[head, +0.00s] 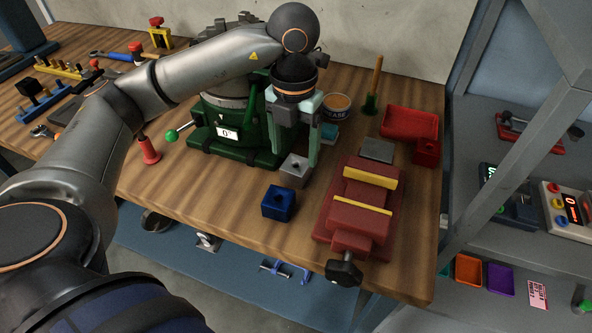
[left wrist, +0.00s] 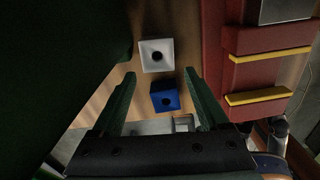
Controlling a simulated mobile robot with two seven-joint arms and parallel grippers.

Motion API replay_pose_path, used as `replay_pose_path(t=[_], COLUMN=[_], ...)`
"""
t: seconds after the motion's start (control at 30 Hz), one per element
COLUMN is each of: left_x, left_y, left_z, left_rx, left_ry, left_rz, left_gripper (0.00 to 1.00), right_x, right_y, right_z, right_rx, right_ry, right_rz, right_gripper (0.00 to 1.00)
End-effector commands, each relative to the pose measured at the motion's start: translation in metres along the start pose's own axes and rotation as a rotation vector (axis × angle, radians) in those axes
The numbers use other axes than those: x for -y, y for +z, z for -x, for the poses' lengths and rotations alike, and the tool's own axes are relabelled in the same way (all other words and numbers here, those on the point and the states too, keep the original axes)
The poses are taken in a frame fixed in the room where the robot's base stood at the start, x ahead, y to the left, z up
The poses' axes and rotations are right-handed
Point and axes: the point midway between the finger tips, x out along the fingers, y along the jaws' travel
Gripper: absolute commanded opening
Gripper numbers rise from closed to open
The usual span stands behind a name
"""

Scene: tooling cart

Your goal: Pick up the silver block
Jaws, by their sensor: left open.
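The silver block (head: 294,170) sits on the wooden bench (head: 240,223), with a dark hole in its top. My left gripper (head: 295,155) is open above it, with green fingers pointing down, one on each side in the head view. In the left wrist view the silver block (left wrist: 157,55) lies ahead of the open fingers of my left gripper (left wrist: 160,80), apart from them. A blue block (head: 279,203) with a similar hole stands close by, nearer the bench's front edge. It also shows between the fingers in the left wrist view (left wrist: 164,96). My right gripper is not in view.
A red vise (head: 358,215) with yellow jaw strips stands right of the blocks. A green rotary base (head: 240,150) is close on the left. A grease tin (head: 336,105), a brush (head: 373,88) and a red bin (head: 409,124) stand behind.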

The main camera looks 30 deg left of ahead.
Motion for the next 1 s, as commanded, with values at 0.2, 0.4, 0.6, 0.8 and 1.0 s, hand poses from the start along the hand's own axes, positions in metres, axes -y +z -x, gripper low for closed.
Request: replay_pose_path(t=[0.2,0.4,0.6,0.8,1.0], left_x=[-0.003,-0.004,-0.003,-0.003,-0.003], left_y=[0.006,0.007,0.007,0.007,0.007], left_z=[-0.029,-0.050,-0.051,-0.051,-0.051], left_rx=[-0.005,-0.002,0.000,0.000,0.000], left_ry=[0.001,0.001,0.000,0.000,0.000], left_rz=[0.001,0.000,0.000,0.000,0.000], left_gripper=[0.78,0.78,0.78,0.59,0.37], right_x=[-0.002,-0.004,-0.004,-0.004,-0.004], right_y=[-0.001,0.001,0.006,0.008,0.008], right_z=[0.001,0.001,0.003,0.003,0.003], right_rx=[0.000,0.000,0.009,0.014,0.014], right_ry=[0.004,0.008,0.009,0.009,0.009], right_rz=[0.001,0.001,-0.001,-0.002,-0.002], right_gripper=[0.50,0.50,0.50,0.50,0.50])
